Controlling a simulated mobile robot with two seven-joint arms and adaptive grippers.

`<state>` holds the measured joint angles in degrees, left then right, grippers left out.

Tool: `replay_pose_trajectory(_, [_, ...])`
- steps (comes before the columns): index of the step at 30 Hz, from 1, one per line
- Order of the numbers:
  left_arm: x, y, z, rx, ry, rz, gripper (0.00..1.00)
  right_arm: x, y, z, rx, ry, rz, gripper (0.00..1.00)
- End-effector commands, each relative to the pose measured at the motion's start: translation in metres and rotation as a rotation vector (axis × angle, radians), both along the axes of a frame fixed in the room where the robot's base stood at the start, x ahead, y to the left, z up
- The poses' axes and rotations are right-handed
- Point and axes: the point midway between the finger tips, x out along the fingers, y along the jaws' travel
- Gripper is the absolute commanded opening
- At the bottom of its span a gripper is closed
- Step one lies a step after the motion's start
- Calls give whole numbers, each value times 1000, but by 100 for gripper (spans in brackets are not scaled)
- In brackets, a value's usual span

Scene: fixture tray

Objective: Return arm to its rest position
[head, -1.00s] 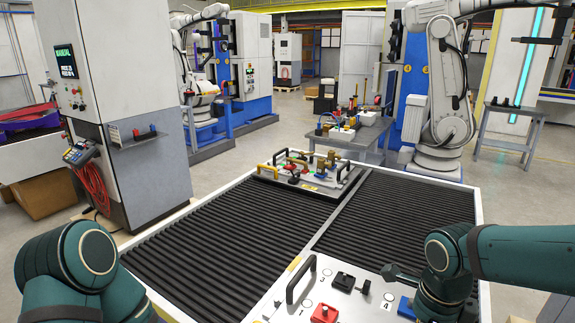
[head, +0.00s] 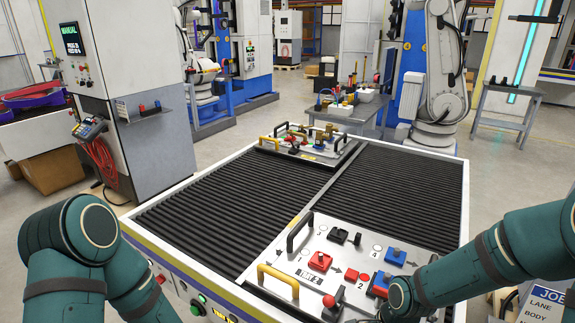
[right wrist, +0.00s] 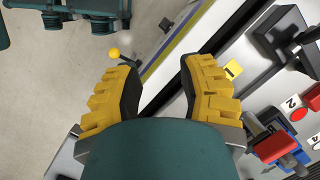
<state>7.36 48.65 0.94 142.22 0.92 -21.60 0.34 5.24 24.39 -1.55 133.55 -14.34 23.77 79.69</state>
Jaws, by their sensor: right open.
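My right arm (head: 480,255) comes in from the right and bends down at the front right of the near white fixture tray (head: 335,240). Its gripper (right wrist: 160,80) shows in the right wrist view, open and empty, with two yellow-padded fingers apart above the table's edge and the floor. My left arm (head: 75,245) is folded at the lower left, and its gripper is out of view.
A second fixture tray (head: 318,155) sits at the back of the ribbed black table (head: 235,205). The near tray has a black handle (head: 299,232) and a yellow handle (head: 277,280). A grey machine cabinet (head: 140,110) stands left. Most of the ribbed surface is clear.

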Motion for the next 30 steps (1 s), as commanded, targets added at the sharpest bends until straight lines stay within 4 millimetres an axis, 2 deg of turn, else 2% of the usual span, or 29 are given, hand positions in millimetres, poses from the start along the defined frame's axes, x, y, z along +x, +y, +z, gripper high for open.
replay_pose_trajectory(1, [0, 0, 0, 0, 0, 0, 47, -7, 6, -22, 25, -6, 75, 39])
replay_pose_trajectory(6, [0, 0, 0, 0, 0, 0, 47, -29, 25, -80, 93, -95, 346, 39])
replay_pose_trajectory(12, [0, 0, 0, 0, 0, 0, 47, -59, 40, -129, 125, -198, 603, 39])
replay_pose_trajectory(24, [0, 0, 0, 0, 0, 0, 47, -107, 53, -178, 114, -308, 924, 39])
replay_pose_trajectory(30, [-4, -1, -34, -2, 11, -10, 47, -87, 57, -197, 84, -358, 965, 39])
